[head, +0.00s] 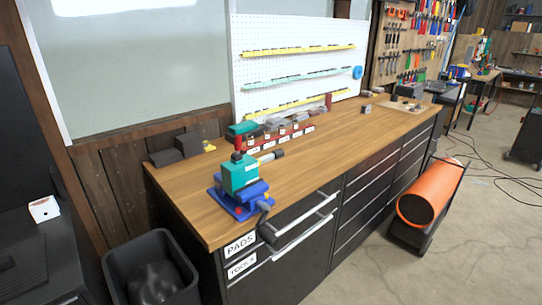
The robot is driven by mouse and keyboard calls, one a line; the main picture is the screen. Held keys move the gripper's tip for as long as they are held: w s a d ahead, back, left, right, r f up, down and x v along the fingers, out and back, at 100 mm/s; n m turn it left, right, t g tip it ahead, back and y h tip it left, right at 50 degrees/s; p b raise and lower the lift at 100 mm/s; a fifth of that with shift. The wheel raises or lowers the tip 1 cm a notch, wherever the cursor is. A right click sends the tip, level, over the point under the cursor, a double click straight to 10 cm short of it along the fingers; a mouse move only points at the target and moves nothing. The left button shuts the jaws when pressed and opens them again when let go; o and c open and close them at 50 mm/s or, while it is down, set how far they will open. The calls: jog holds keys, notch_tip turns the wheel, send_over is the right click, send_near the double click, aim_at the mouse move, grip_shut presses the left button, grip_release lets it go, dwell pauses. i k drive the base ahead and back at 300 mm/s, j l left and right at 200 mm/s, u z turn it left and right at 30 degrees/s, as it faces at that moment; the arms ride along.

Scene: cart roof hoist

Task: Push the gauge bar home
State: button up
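A teal block (240,176) sits upright in a blue vise (236,201) at the near end of the wooden workbench (320,148). A short light bar with a dark end (272,156) sticks out to the right at the block's upper part; it may be the gauge bar. I cannot tell how deep it sits or whether it enters the block or lies behind it. A dark crank (266,222) hangs at the vise's front. My gripper is not in view.
A red rack (285,136) with labelled slots and a teal piece stands behind the vise. Dark blocks (180,147) lie at the back left. Drawers labelled PADS (240,244) and TOOLS have protruding handles. A black bin (150,270) and orange cylinder (430,192) stand on the floor. The bench's middle is clear.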

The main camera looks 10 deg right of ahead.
aim_at(276, 154)
jog(key=i+l, duration=0.35)
jog(key=l, duration=0.15)
jog(key=i+l, duration=0.35)
jog(key=l, duration=0.15)
jog(key=l+z, duration=0.05)
